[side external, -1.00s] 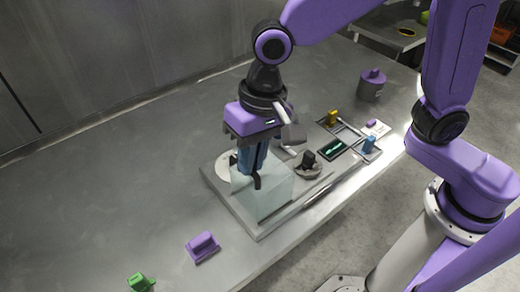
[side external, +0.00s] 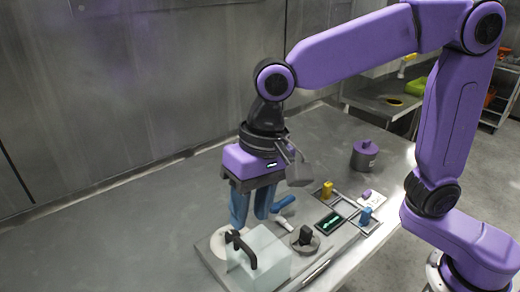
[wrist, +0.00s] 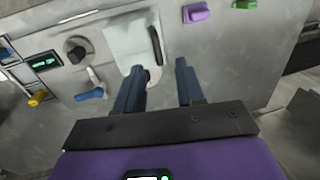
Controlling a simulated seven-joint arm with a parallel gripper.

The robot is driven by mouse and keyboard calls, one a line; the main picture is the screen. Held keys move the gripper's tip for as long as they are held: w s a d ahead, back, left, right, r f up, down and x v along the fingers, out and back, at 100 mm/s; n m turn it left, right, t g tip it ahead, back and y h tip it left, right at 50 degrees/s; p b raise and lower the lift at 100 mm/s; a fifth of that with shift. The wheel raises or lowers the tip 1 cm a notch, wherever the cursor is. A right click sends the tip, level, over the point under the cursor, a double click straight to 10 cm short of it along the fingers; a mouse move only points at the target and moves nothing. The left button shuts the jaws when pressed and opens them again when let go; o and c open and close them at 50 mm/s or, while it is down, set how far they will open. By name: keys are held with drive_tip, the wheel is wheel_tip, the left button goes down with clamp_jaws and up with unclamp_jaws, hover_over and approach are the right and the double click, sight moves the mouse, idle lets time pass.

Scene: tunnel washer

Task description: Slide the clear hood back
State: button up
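The clear hood (side external: 268,258) is a see-through box on a low grey base plate, with a black bar handle (side external: 241,248) on it. The hood (wrist: 128,42) and its dark handle (wrist: 155,42) also show in the wrist view. My gripper (side external: 250,221) is open and empty, above and behind the handle, with its two blue fingers apart and pointing down. A pale round disc (side external: 221,242) is partly hidden by the hood.
Right of the hood are a black knob (side external: 306,235), a blue-handled lever (side external: 283,204), a green-lit display (side external: 329,222), a yellow part (side external: 327,190) and a blue part (side external: 365,215). A purple-topped canister (side external: 365,154) stands behind. A purple block (wrist: 195,12) and green block (wrist: 244,4) lie beyond the plate.

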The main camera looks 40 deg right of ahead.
wheel_tip(320, 180, up, 11)
drive_tip(key=d, duration=0.2)
drive_tip(key=shift+f, duration=0.1)
drive_tip(key=s+d+f+n+h, duration=0.1)
drive_tip(key=s+d+f+n, duration=0.5)
drive_tip(key=d+f, duration=0.3)
drive_tip(key=s+d+f+n, duration=0.6)
drive_tip(key=s+d+f, duration=0.1)
drive_tip(key=d, duration=0.6)
drive_tip(key=shift+s+d+f+n+h, duration=0.15)
drive_tip(key=shift+d+f+n+h, duration=0.2)
drive_tip(key=shift+f, duration=0.55)
idle(0.4)
